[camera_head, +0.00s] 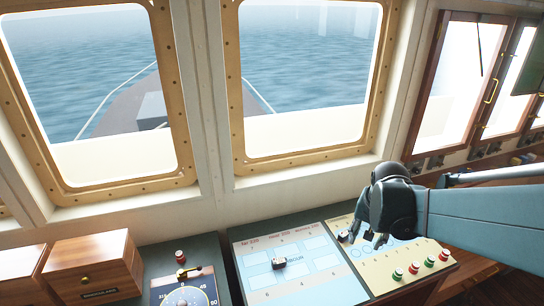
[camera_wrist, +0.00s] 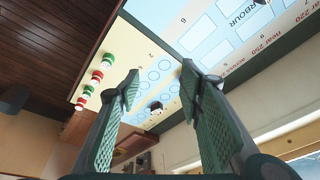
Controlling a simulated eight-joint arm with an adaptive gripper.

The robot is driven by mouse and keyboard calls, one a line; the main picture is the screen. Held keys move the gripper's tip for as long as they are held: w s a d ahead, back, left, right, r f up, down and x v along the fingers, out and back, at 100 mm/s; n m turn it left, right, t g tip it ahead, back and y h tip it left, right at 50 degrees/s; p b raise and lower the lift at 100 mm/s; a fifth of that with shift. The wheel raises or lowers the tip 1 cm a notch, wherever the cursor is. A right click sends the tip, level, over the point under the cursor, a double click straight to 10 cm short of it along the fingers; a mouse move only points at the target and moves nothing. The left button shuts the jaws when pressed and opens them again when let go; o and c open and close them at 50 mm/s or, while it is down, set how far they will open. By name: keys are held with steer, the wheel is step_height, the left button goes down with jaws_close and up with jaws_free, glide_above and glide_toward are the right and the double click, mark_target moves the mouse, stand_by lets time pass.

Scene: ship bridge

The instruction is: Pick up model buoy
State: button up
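Several small model buoys, red and green with white parts, stand in a row on the front right edge of the chart panel. One green buoy (camera_head: 398,274) is nearest the left end of the row, and a red buoy (camera_head: 414,268) is beside it. The row shows left of the fingers in the wrist view, with a red buoy (camera_wrist: 97,75) in it. My gripper (camera_head: 376,241) hangs over the panel, behind and left of the buoys. Its fingers (camera_wrist: 160,72) are spread apart with nothing held between them.
A small dark-and-white ship model (camera_head: 343,237) lies near my gripper and shows between the fingers in the wrist view (camera_wrist: 156,107). Another ship model (camera_head: 279,263) sits on the left chart. A wooden box (camera_head: 98,268) and a dial panel (camera_head: 186,292) are farther left.

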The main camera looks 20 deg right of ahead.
mark_target(399, 271)
steer(key=shift+s+d+f+m+g+y+b, duration=0.1)
steer(key=shift+s+d+f+m+g+b, duration=0.25)
steer(key=shift+s+d+f+m, duration=1.2)
steer(key=shift+s+d+f+m+g+y+b, duration=0.1)
steer(key=shift+s+d+f+m+g+b, duration=0.25)
steer(key=shift+d+f, duration=2.4)
steer(key=shift+s+d+f+m+g+y+b, duration=0.1)
steer(key=shift+s+d+f+m+g, duration=0.75)
steer(key=shift+d, duration=2.1)
steer(key=shift+s+f+t, duration=0.1)
steer(key=shift+f+t, duration=0.25)
steer(key=shift+f, duration=0.3)
steer(key=shift+d+f, duration=0.15)
steer(key=shift+f, duration=1)
steer(key=shift+f, duration=0.1)
steer(key=shift+w+d+f+b, duration=0.15)
steer(key=shift+w+f+b, duration=0.05)
steer(key=shift+f, duration=1.05)
steer(key=shift+w+d+f+b, duration=0.15)
steer(key=shift+f, duration=1.05)
steer(key=c, duration=0.8)
